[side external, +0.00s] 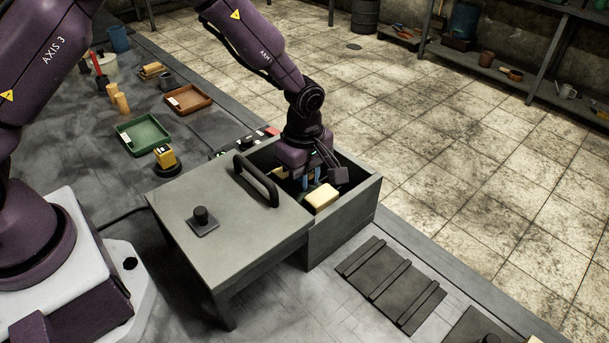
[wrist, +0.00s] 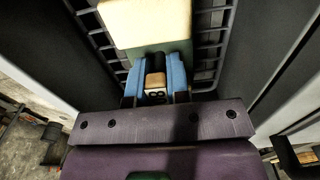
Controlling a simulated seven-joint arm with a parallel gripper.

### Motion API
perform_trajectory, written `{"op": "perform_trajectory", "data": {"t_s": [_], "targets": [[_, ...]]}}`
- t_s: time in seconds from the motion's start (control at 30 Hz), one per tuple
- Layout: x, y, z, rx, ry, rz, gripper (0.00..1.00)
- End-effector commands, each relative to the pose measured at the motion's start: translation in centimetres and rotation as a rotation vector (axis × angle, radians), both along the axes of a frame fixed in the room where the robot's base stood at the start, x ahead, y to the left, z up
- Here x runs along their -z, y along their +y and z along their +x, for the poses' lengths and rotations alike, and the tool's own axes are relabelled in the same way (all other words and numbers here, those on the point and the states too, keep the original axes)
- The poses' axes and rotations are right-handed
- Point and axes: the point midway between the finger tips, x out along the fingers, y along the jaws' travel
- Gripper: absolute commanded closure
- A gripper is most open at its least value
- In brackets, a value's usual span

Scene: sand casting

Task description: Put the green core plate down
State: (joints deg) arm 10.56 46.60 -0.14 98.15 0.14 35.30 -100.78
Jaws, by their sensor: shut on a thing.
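My gripper (side external: 308,183) is down inside an open grey box (side external: 345,222). Its blue fingers (wrist: 155,77) are shut on a small tan grip with a dark mark at the near end of the green core plate (wrist: 160,48). A cream block-shaped core (wrist: 145,20) sits on the plate; it also shows in the side view (side external: 322,197). In the wrist view, a dark slatted rack (wrist: 208,62) lies below the plate. I cannot tell whether the plate touches the rack. The box wall and my gripper hide most of the plate in the side view.
A grey cover (side external: 240,228) with a bar handle (side external: 256,182) and a knob lies left of the box opening. Box walls stand close on both sides of my gripper. A green tray (side external: 143,135), a brown tray (side external: 187,98) and a yellow block (side external: 165,157) are farther left.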

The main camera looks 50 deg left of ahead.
Motion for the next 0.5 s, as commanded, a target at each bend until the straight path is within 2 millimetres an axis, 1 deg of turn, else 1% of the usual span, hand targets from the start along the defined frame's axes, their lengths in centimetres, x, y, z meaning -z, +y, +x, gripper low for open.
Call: {"op": "perform_trajectory", "data": {"t_s": [0.33,0.37,0.4,0.47,0.5], "targets": [[0.38,-0.04,0.07,0.001,-0.002,0.0,1.0],[0.45,-0.04,0.04,0.001,-0.001,0.0,0.81],[0.41,-0.04,0.05,0.001,-0.002,0.0,0.72],[0.4,-0.03,0.05,0.001,-0.002,0.0,0.58],[0.4,-0.03,0.05,0.001,-0.001,0.0,0.58]]}}
